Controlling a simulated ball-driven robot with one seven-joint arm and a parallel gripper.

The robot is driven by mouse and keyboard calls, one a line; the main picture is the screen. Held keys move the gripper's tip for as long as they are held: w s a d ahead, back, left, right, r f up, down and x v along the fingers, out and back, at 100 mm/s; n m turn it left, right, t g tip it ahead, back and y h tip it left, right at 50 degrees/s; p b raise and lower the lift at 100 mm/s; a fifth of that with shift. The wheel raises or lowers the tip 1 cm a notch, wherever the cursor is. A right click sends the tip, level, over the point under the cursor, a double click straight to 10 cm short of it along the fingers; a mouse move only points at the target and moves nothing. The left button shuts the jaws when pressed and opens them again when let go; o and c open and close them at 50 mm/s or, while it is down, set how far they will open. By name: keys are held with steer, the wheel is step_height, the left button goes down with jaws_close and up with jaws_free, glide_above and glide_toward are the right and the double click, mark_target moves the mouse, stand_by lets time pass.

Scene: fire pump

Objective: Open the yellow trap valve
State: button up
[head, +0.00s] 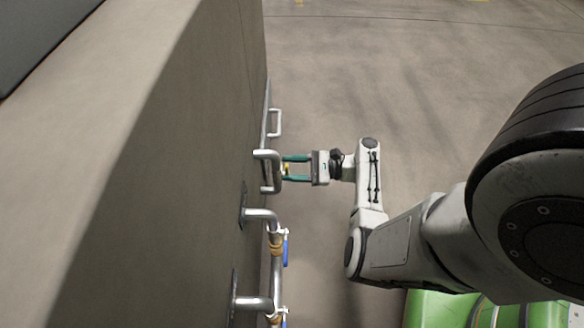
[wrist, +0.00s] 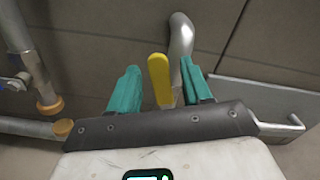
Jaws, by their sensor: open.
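The yellow trap valve handle (wrist: 160,78) stands upright between the two teal fingers of my gripper (wrist: 158,90) in the wrist view. The fingers are apart, with a gap on both sides of the handle. In the head view only a small bit of yellow (head: 286,169) shows between the fingers. My gripper (head: 297,168) there points left at the wall, close to a bent silver pipe (head: 268,155). This pipe also shows behind the handle in the wrist view (wrist: 182,38). The lower part of the handle is hidden by my gripper's body.
Silver pipes with brass fittings (head: 277,247) and a blue valve handle (head: 285,250) run along the wall nearer to me. A metal panel with a bar handle (head: 275,122) lies beyond my gripper. The concrete floor (head: 450,80) to the right is clear. Green objects (head: 440,308) stand at the bottom right.

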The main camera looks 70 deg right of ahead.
steer(key=v, duration=1)
steer(key=shift+s, duration=0.35)
steer(key=shift+d, duration=0.15)
steer(key=shift+c, duration=0.3)
